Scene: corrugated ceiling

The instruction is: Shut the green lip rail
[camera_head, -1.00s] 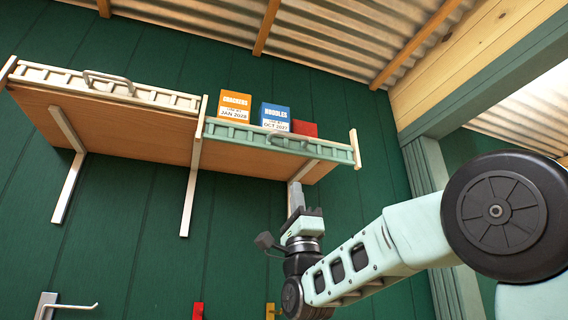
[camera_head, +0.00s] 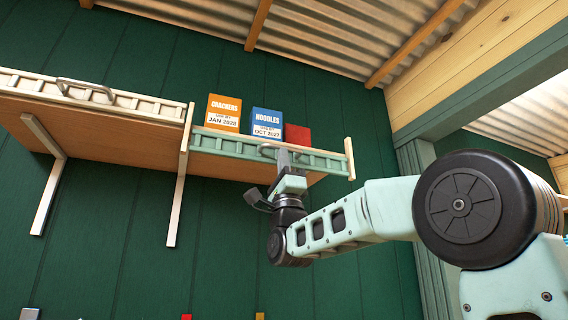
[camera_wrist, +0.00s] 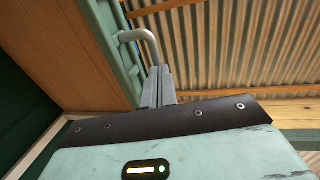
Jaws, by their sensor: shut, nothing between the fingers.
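The green lip rail (camera_head: 225,145) runs along the front of the right shelf section, between two pale posts. It carries a grey bar handle (camera_head: 266,149); in the wrist view the handle (camera_wrist: 141,36) curves out from the rail (camera_wrist: 125,50). I cannot tell how far the rail leans out. My gripper (camera_head: 284,156) is shut and empty, pointing up at the front of the rail just right of the handle's middle. In the wrist view its fingertips (camera_wrist: 158,72) are at the handle's bent end, seemingly very close; contact is unclear.
An orange crackers box (camera_head: 223,112), a blue noodles box (camera_head: 266,122) and a red box (camera_head: 297,133) stand behind the rail. A cream rail (camera_head: 130,101) with its own handle fronts the left shelf section. Brackets (camera_head: 178,200) reach down the green wall.

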